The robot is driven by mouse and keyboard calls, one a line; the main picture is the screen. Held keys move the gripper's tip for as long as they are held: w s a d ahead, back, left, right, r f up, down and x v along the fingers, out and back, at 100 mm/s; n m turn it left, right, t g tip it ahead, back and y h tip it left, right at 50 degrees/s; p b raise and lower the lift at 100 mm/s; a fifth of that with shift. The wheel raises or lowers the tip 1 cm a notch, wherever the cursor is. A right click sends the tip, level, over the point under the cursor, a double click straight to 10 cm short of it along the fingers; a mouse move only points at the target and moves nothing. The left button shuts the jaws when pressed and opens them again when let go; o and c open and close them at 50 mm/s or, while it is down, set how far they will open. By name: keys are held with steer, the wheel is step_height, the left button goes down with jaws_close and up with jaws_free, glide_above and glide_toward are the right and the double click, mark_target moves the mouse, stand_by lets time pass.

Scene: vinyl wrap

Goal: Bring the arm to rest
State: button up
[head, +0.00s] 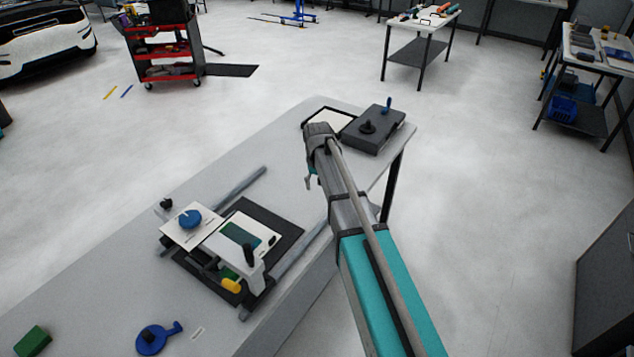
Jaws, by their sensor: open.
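My arm reaches from the lower right up over the grey table (110,250). My gripper (309,181) is at its far end, above the table, largely hidden behind the wrist; only a small dark tip shows on the left side. I see nothing held in it. A dark grey box (372,138) with a black knob and a blue lever stands at the table's far right end, just beyond the wrist. A flat black-framed white panel (327,117) lies beside it, partly hidden by the wrist.
A blue handled disc (152,340) and a green block (33,341) lie nearer. A red cart (165,55) and other tables stand beyond open floor.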

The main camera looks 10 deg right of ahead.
stand_by(0.4)
steer(key=s+d+f+b, duration=0.2)
steer(key=s+f+b, duration=0.1)
steer(key=s, duration=0.8)
steer(key=s+d+f+b, duration=0.3)
steer(key=s+f+b, duration=0.1)
steer(key=s, duration=0.8)
steer(key=shift+m, duration=0.3)
steer(key=shift+f, duration=0.1)
